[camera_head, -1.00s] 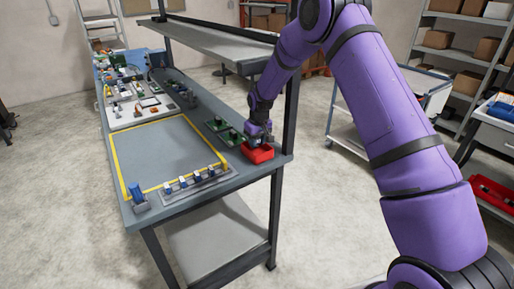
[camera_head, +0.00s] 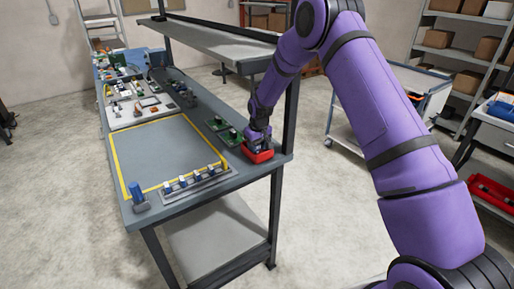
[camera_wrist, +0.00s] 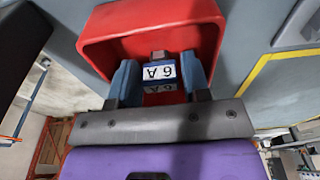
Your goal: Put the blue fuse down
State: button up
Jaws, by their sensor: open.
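The blue fuse (camera_wrist: 160,72), with a white label reading 6 A and a grey metal end, is in the red bin (camera_wrist: 205,14) in the wrist view. My gripper (camera_wrist: 160,78) is open, with one finger on each side of the fuse. Whether a finger touches it, I cannot tell. In the head view my gripper (camera_head: 258,145) is down at the red bin (camera_head: 259,157) on the near right corner of the bench. The fuse is hidden there.
A rack (camera_head: 196,182) with several blue-and-white pieces lies along the bench's near edge. A blue piece (camera_head: 137,192) stands at the near left corner. Green boards (camera_head: 224,131) lie behind the bin. The yellow-outlined area (camera_head: 165,155) is clear. A shelf post (camera_head: 290,110) rises beside the bin.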

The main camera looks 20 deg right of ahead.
notch_tip(320, 180, up, 7)
jog(key=shift+s+d+r, duration=0.15)
jog(key=shift+s, duration=0.3)
